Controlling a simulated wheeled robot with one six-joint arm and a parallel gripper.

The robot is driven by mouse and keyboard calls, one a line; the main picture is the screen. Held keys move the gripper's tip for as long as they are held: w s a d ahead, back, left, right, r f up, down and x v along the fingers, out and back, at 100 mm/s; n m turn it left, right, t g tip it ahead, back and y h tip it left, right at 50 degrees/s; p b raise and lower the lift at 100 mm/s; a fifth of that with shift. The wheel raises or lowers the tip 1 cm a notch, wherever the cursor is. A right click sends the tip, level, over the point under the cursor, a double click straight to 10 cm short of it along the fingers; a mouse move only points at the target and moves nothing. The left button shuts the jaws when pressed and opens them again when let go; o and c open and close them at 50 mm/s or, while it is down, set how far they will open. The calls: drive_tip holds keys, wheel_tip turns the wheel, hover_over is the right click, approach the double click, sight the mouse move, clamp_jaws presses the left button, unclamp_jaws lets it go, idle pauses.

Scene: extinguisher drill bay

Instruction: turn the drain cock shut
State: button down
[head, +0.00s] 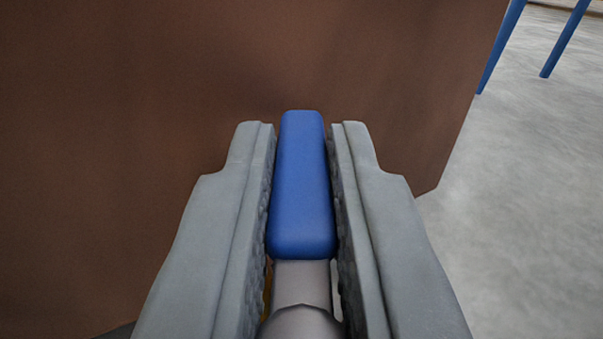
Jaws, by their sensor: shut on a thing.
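The drain cock's blue lever handle (302,185) stands in the middle of the head view, its long side running away from me. A grey metal stem (301,285) shows at its near end. My gripper (302,135) has one grey jaw on each side of the handle and is shut on it. The ridged pads lie along both long sides of the handle. The rest of the cock and its pipe are hidden below the jaws.
A large brown panel (120,120) fills the view behind the handle and ends at an edge on the right. Past it lies bare grey floor (520,200). Blue legs (563,40) of some object stand at the top right.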

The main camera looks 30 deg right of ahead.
drive_tip(key=m+g+h, duration=0.2)
drive_tip(key=h, duration=0.1)
drive_tip(key=m+g+h, duration=0.1)
drive_tip(key=shift+s+d, duration=0.25)
drive_tip(key=shift+d, duration=0.05)
drive_tip(key=m+g+h, duration=0.2)
drive_tip(key=m+g, duration=0.1)
drive_tip(key=g, duration=0.1)
drive_tip(key=s+m+g+h, duration=0.1)
drive_tip(key=m+g+h, duration=0.1)
drive_tip(key=m+g, duration=0.1)
drive_tip(key=s+d+m+g+h, duration=0.1)
drive_tip(key=m+g+h, duration=0.1)
drive_tip(key=g, duration=0.3)
drive_tip(key=shift+s+d+m+g, duration=0.1)
drive_tip(key=shift+m+g, duration=0.2)
drive_tip(key=shift+m, duration=0.4)
drive_tip(key=c, duration=1.4)
unclamp_jaws()
drive_tip(key=a, duration=1.7)
drive_tip(key=shift+s+a, duration=0.2)
